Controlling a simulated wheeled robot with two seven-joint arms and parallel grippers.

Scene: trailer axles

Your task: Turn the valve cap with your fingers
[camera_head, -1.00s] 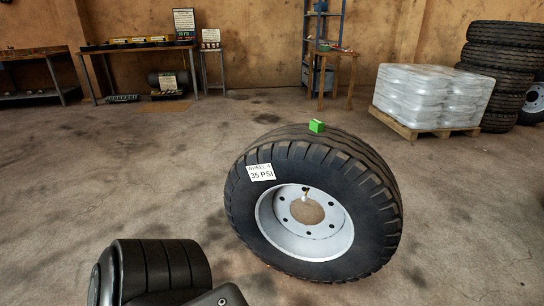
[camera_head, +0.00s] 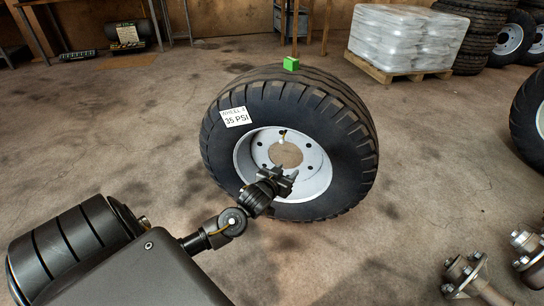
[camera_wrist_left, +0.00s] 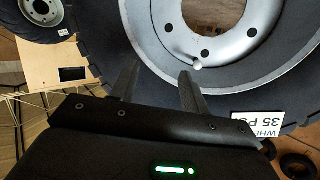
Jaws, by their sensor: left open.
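A large black tyre (camera_head: 226,147) on a pale grey rim (camera_head: 318,183) stands upright on the floor. A small pale valve cap (camera_head: 283,134) shows at the upper inner part of the rim in the head view. In the left wrist view the valve cap (camera_wrist_left: 197,64) sits on the rim near a bolt hole. My left gripper (camera_head: 290,180) is open and empty, in front of the lower rim and apart from the cap. In the wrist view its two fingers (camera_wrist_left: 158,85) point toward the rim, with the cap beyond the right finger. My right gripper is not in view.
A green block (camera_head: 291,64) rests on top of the tyre, and a white "35 PSI" label (camera_head: 236,117) is on its side. Metal hubs (camera_head: 467,274) lie at the lower right. A wrapped pallet load (camera_head: 402,42) stands behind. The floor left of the tyre is clear.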

